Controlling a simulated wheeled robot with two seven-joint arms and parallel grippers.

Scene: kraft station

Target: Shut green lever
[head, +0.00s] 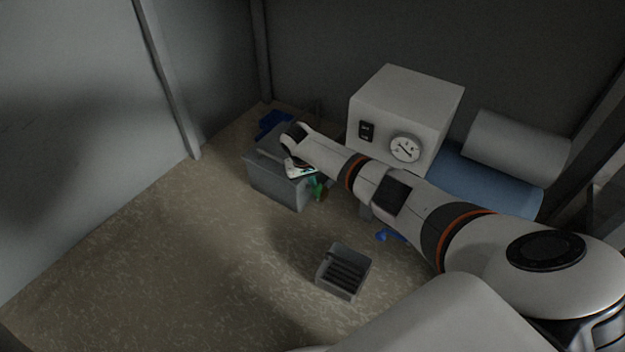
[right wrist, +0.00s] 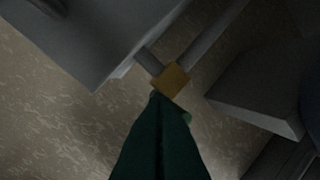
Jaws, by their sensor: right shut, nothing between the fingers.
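The green lever (head: 318,190) shows in the head view at the right side of a grey box, just below my right gripper (head: 311,180). In the right wrist view, the two dark green fingers of my right gripper (right wrist: 158,100) lie together with nothing between them. Their tips are close to a brass valve body (right wrist: 172,80) on a grey pipe. A small piece of the green lever (right wrist: 186,117) shows beside the fingers; the rest is hidden behind them. I cannot tell whether the fingers touch the lever. My left gripper is not in view.
The grey box (head: 272,183) stands left of the valve. A white machine with a dial (head: 385,105) stands behind my right arm. A small grey slotted tray (head: 343,271) and a blue valve handle (head: 382,236) are nearer. The speckled surface at left is clear.

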